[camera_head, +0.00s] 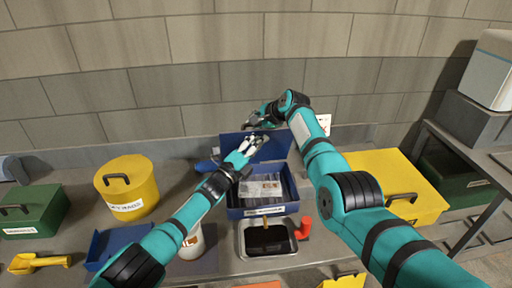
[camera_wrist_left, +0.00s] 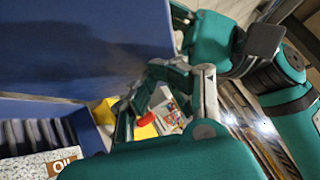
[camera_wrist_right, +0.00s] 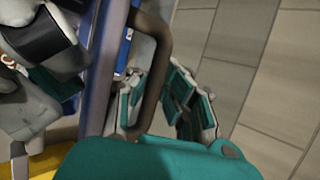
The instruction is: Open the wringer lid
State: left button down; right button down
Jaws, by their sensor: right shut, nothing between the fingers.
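The blue box (camera_head: 265,212), which I take to be the wringer, stands at mid-bench with its lid (camera_head: 281,145) raised at the back. Its inside shows, with a printed packet (camera_head: 262,189) in it; the label is too small to read. My left gripper (camera_head: 256,144) is open and empty in front of the raised lid; the lid (camera_wrist_left: 85,40) fills the upper left of the left wrist view. My right gripper (camera_head: 255,120) is shut and empty at the lid's top edge. In the right wrist view, the lid's dark handle (camera_wrist_right: 158,50) is close to its fingers.
A metal tray with a dark pad (camera_head: 267,240) lies in front of the box, beside a red piece (camera_head: 303,228). A yellow tub (camera_head: 127,188) and green box (camera_head: 35,211) stand left. A yellow case (camera_head: 385,180) is right, partly behind my right arm. A wall closes the back.

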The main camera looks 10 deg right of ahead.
jog(key=c, duration=2)
grip_release()
jog(key=shift+w+d+r, duration=0.15)
jog(key=shift+w+r, duration=0.05)
jog(key=shift+r, duration=0.25)
jog(key=shift+w+d+r, duration=0.1)
jog(key=shift+w+r, duration=0.05)
jog(key=shift+r, duration=0.3)
jog(key=o, duration=0.4)
jog(key=shift+w+f, duration=0.35)
jog(key=shift+s, duration=0.1)
jog(key=shift+s+r, duration=0.1)
jog(key=shift+s, duration=0.1)
